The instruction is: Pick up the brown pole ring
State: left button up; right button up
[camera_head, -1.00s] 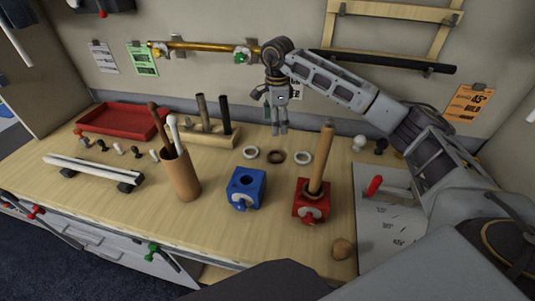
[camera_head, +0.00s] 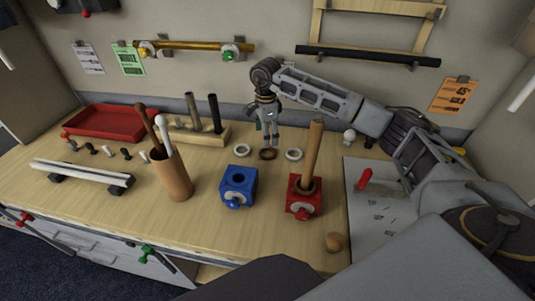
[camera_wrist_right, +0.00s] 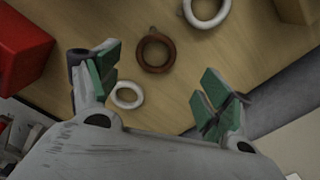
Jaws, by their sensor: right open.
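The brown pole ring (camera_head: 268,154) lies flat on the wooden table, between two white rings, left (camera_head: 242,150) and right (camera_head: 293,154). My right gripper (camera_head: 269,138) hangs pointing down just above and behind the brown ring in the head view. In the right wrist view the brown ring (camera_wrist_right: 155,53) lies beyond and between the open green-padded fingers (camera_wrist_right: 160,97), with nothing between them in grasp. One white ring (camera_wrist_right: 127,95) shows near the finger at left, the other (camera_wrist_right: 206,10) at the top. My left gripper is not in view.
A blue block (camera_head: 239,185) and a red block (camera_head: 304,196) holding an upright wooden pole (camera_head: 314,147) stand in front of the rings. A pole rack (camera_head: 199,135) stands to the left. A brown cup of poles (camera_head: 172,177) stands front left. Bare table surrounds the rings.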

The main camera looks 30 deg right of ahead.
aim_at(268, 155)
jog(key=shift+f, duration=1.05)
jog(key=shift+f, duration=0.1)
jog(key=shift+s+f+p, duration=0.15)
jog(key=shift+f+p, duration=0.05)
jog(key=shift+f, duration=1.05)
jog(key=shift+s+f+p, duration=0.15)
jog(key=shift+f, duration=1.1)
jog(key=shift+d, duration=0.1)
jog(key=c, duration=0.9)
